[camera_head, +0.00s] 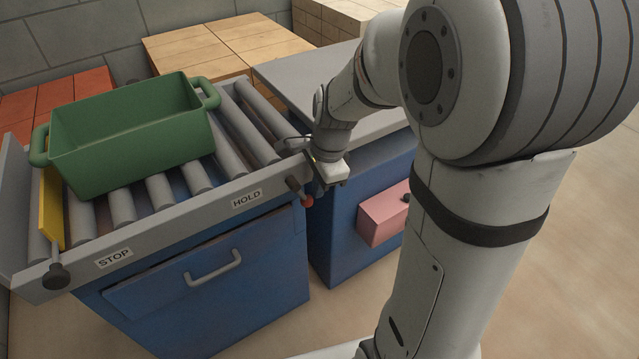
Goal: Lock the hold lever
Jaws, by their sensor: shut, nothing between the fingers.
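The hold lever (307,201) shows as a small red knob by a dark pivot, at the right end of the conveyor's grey front rail. It is to the right of the HOLD label (246,199). The lever's exact angle is too small to tell. My gripper (337,184) is shut and empty, just right of and slightly above the red knob. I cannot tell whether it touches the lever. My wrist and arm cover part of the area behind it.
A green crate (135,150) sits on the conveyor rollers (160,193). A yellow plate (50,208) stands left of it, near the STOP label (114,257) and a black knob (56,275). A blue cabinet (345,235) with a pink box (383,215) is at right.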

